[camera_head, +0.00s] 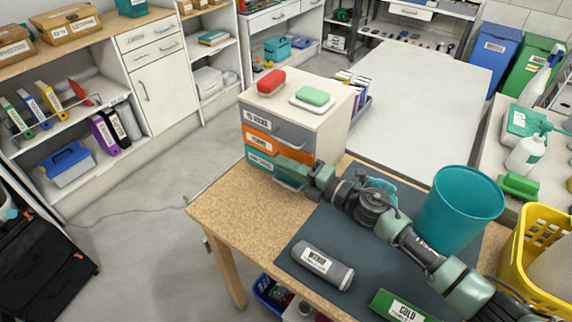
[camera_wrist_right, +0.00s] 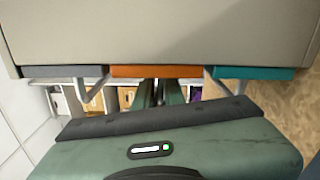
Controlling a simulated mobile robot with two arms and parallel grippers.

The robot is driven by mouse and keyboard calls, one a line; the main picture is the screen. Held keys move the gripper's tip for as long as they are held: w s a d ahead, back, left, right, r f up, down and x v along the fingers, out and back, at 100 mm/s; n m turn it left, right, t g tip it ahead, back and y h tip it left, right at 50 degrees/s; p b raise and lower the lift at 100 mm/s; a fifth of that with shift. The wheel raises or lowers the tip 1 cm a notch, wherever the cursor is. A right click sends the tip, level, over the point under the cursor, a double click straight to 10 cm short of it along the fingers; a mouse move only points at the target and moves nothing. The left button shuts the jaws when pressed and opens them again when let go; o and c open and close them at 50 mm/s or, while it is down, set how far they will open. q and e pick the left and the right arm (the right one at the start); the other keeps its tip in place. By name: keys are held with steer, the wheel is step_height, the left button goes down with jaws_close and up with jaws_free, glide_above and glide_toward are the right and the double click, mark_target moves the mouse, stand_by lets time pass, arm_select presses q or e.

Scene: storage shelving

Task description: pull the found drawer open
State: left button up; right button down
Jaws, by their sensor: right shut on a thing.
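A small drawer unit (camera_head: 331,124) stands on the wooden table, with a grey drawer (camera_head: 258,122) on top, an orange drawer (camera_head: 262,143) in the middle and a teal drawer (camera_head: 260,160) at the bottom. All three fronts look flush. My right gripper (camera_head: 287,166) is at the front of the unit, shut on the orange drawer's handle, which the gripper hides. In the right wrist view, its fingers (camera_wrist_right: 159,93) meet the orange front (camera_wrist_right: 156,71) between the grey drawer's handle and the teal drawer's handle (camera_wrist_right: 222,84). My left gripper is not in view.
A red case (camera_head: 271,82) and a green soap-like block (camera_head: 312,96) lie on top of the unit. A teal bin (camera_head: 458,211), a grey roll (camera_head: 322,266) and a green box (camera_head: 400,305) are on the dark mat near my right arm.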

steer(key=shift+r, duration=0.15)
steer(key=s+a+p, duration=0.4)
steer(key=s+a, duration=0.4)
steer(key=s, duration=0.2)
steer(key=shift+s+p, duration=0.35)
steer(key=shift+s, duration=0.05)
steer(key=c, duration=1.5)
jaws_free()
steer(key=shift+c, duration=0.2)
